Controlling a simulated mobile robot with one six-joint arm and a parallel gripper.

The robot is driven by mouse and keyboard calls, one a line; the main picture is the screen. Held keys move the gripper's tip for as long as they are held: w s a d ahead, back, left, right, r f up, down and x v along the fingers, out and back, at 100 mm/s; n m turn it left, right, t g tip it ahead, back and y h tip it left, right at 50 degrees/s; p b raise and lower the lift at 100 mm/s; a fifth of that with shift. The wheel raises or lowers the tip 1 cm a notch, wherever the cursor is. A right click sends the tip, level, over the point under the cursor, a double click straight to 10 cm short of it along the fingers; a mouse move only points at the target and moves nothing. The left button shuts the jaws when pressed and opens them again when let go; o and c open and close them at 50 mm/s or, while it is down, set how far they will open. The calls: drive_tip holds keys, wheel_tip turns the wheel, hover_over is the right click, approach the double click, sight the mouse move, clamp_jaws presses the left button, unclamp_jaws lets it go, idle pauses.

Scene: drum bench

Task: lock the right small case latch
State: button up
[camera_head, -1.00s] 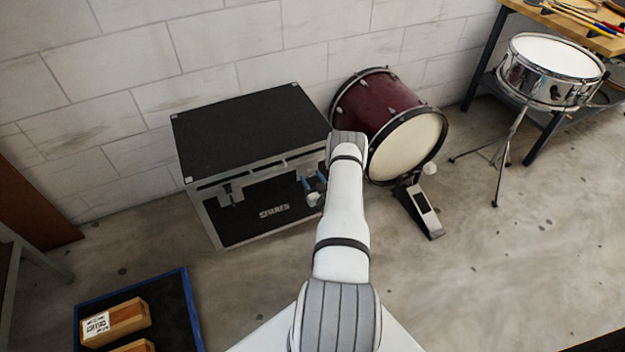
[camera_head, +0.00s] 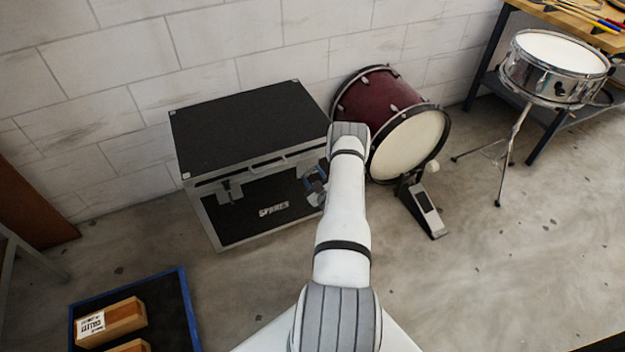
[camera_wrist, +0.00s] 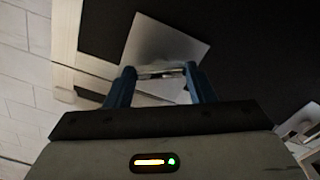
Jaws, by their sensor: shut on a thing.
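The black case (camera_head: 250,125) with silver edges stands against the wall, its lid down. Its right latch is mostly hidden behind my arm in the head view. In the wrist view the right latch (camera_wrist: 165,42) shows as a pale metal plate on the dark case front, with a small metal bar at its lower end. My gripper (camera_head: 315,186) is at the right part of the case front. In the wrist view the blue fingers of my gripper (camera_wrist: 162,72) are shut on that bar. The left latch (camera_head: 230,192) sits on the case front; its state is too small to tell.
A maroon bass drum (camera_head: 385,110) with a pedal (camera_head: 427,209) stands close right of the case. A snare drum (camera_head: 555,60) on a stand is farther right. A blue-edged tray (camera_head: 182,300) with wooden blocks lies front left. Floor is clear at right.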

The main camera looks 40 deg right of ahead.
drive_tip(key=n+b, duration=0.6)
drive_tip(key=n, duration=0.6)
drive_tip(key=shift+b, duration=0.35)
drive_tip(key=o, duration=1)
drive_tip(key=p+v, duration=0.1)
drive_tip(key=v, duration=0.6)
drive_tip(key=shift+s, duration=0.35)
